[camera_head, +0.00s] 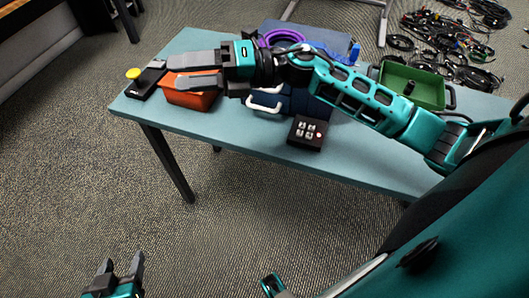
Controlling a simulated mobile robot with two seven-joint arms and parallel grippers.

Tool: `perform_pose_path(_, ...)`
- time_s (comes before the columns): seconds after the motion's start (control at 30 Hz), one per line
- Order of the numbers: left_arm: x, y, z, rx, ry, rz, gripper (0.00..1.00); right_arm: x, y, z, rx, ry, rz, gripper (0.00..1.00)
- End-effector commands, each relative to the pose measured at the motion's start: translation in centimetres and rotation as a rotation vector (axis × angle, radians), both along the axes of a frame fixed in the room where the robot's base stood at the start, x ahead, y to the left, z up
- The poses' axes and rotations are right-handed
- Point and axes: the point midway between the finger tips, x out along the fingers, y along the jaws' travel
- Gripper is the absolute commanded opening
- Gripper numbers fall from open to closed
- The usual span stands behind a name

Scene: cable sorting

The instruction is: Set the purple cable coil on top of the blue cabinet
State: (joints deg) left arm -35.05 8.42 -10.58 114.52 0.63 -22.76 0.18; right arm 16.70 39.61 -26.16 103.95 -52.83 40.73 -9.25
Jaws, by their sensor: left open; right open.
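The purple cable coil (284,36) appears to lie on top of the blue cabinet (322,34), toward its left side. My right arm hides the coil's near part and much of the cabinet top. White handles show on the cabinet's dark blue front. My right gripper (171,73) is open and empty, left of the coil and above the orange bin (193,99). My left gripper (121,262) is open and empty at the bottom left, well away from the table.
The teal table (235,132) also holds a yellow button on a black base (146,80), a black button box (307,133), a green bin (413,82) and a small blue object (354,53). Many black cables (470,55) lie on the floor behind.

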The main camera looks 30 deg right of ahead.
Motion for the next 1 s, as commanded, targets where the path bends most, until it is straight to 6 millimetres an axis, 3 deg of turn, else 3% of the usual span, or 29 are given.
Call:
perform_pose_path(0.07, 0.0, 0.0, 0.1, 0.000, -0.001, 0.000, 0.59, -0.2, 0.3, -1.1, 0.236, 0.192, -0.124, 0.55)
perform_pose_path(0.17, 0.0, 0.0, 0.1, 0.000, -0.001, 0.000, 0.59, 0.0, -0.9, -3.7, 0.494, 0.452, -0.306, 0.55)
perform_pose_path(0.27, 0.0, 0.0, 0.1, 0.000, -0.001, 0.000, 0.59, -0.7, -2.9, -8.2, 0.721, 0.742, -0.507, 0.55)
perform_pose_path(0.37, 0.0, 0.0, 0.1, -0.001, -0.001, -0.001, 0.59, -3.0, -4.8, -14.0, 0.910, 1.042, -0.714, 0.55)
perform_pose_path(0.5, 0.0, 0.0, 0.0, -0.001, 0.000, -0.001, 0.59, -8.2, -6.1, -21.2, 1.090, 1.401, -0.957, 0.55)
perform_pose_path(0.6, 0.0, 0.0, -0.1, 0.000, 0.002, -0.001, 0.59, -11.5, -6.2, -24.4, 1.159, 1.574, -1.071, 0.55)
perform_pose_path(0.73, -0.1, 0.0, -0.2, 0.001, 0.005, -0.001, 0.59, -13.8, -6.2, -26.2, 1.199, 1.685, -1.142, 0.55)
perform_pose_path(1.0, -0.1, 0.0, -0.3, 0.001, 0.006, -0.001, 0.59, -14.1, -6.2, -26.5, 1.202, 1.702, -1.152, 0.55)
